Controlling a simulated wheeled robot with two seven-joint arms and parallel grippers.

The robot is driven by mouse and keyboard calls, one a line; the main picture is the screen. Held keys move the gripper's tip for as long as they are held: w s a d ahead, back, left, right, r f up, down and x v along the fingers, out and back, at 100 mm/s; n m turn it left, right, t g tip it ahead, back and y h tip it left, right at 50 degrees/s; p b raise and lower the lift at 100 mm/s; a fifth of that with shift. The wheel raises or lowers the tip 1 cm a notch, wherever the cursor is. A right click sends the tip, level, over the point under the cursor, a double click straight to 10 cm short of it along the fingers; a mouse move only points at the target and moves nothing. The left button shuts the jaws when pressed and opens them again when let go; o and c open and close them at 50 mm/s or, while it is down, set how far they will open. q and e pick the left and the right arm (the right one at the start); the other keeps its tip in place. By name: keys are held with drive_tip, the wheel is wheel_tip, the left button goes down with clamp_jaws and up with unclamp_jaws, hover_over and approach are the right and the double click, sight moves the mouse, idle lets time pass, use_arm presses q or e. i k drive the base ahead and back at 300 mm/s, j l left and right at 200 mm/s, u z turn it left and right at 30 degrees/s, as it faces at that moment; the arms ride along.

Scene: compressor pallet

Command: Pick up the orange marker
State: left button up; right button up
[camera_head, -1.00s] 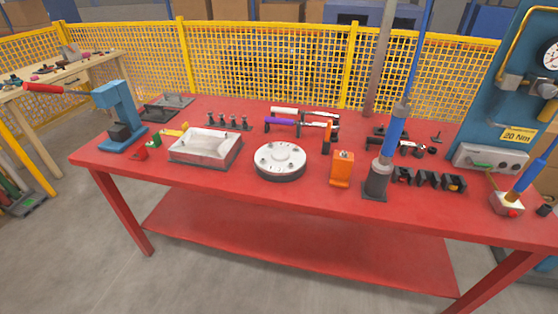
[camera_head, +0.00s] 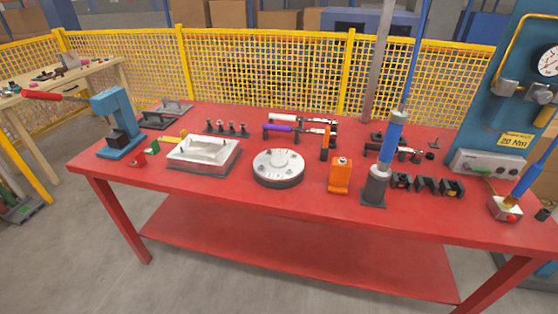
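A slim orange upright piece (camera_head: 325,144), which looks like the orange marker, stands near the middle of the red table (camera_head: 230,195), behind and left of a larger orange block-shaped container (camera_head: 340,178) with a small metal top. The slim piece is too small to make out in detail. It stands close to the right end of a purple-handled tool (camera_head: 280,129). Neither of my grippers is in view.
A round grey flange (camera_head: 278,168) and a metal tray (camera_head: 203,153) sit left of the orange container. A blue-and-grey column tool (camera_head: 376,185) and black holders (camera_head: 425,185) stand right. A blue press (camera_head: 120,125) is far left. The front table strip is clear.

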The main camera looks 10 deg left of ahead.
sight(327, 129)
drive_tip(key=i+l+u, duration=0.3)
drive_tip(key=i+l, duration=0.6)
drive_tip(key=i, duration=0.05)
